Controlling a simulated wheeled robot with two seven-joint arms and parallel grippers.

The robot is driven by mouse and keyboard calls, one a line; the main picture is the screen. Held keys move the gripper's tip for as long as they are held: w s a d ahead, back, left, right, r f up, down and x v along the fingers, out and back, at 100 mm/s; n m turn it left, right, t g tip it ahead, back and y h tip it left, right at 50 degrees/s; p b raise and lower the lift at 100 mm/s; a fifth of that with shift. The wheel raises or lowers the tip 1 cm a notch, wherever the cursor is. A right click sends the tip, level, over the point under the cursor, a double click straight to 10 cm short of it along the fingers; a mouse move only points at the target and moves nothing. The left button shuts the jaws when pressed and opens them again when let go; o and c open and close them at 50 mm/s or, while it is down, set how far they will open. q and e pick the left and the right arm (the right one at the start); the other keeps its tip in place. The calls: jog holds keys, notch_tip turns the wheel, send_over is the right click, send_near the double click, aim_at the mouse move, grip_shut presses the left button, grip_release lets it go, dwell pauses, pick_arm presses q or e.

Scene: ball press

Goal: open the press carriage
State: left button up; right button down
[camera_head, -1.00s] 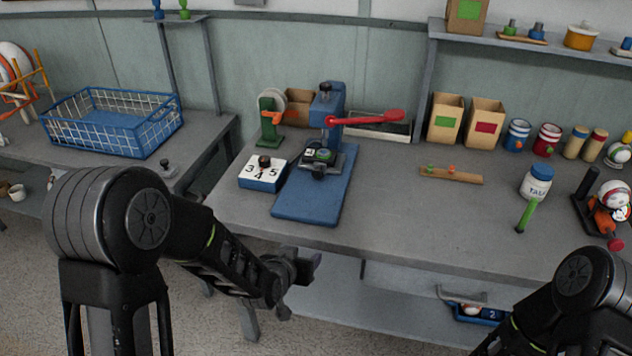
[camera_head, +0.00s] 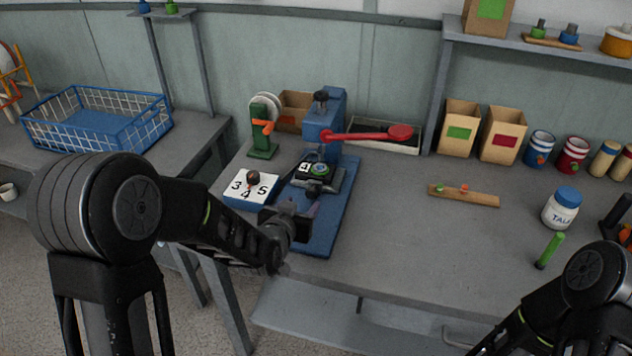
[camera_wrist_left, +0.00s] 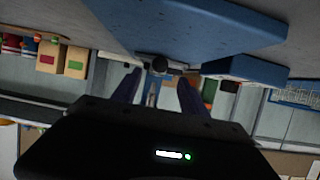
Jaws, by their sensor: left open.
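The blue press (camera_head: 330,110) stands on a blue base plate (camera_head: 340,215), its red lever (camera_head: 370,134) pointing right. The dark press carriage (camera_head: 325,178) sits low at the front of the column, with a round green-and-blue piece on it and a dark knob (camera_head: 313,189) at its front. My left gripper (camera_head: 296,208) is open and empty, in front of the knob and apart from it. In the upside-down left wrist view, the knob (camera_wrist_left: 160,63) shows between and beyond the open fingers (camera_wrist_left: 160,88). Only my right arm shows at the lower right; its gripper is out of view.
A white-and-blue number block (camera_head: 250,188) stands left of the base plate, close to my left gripper. A green reel stand (camera_head: 262,135) is behind it.

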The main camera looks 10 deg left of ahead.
aim_at(311, 194)
pick_arm(q)
jog(key=shift+w, duration=0.2)
jog(key=shift+s+r, duration=0.1)
jog(key=shift+s, duration=0.1)
jog(key=shift+p+x, duration=0.4)
jog(key=shift+x, duration=3.55)
jog(key=shift+c, duration=0.5)
grip_shut()
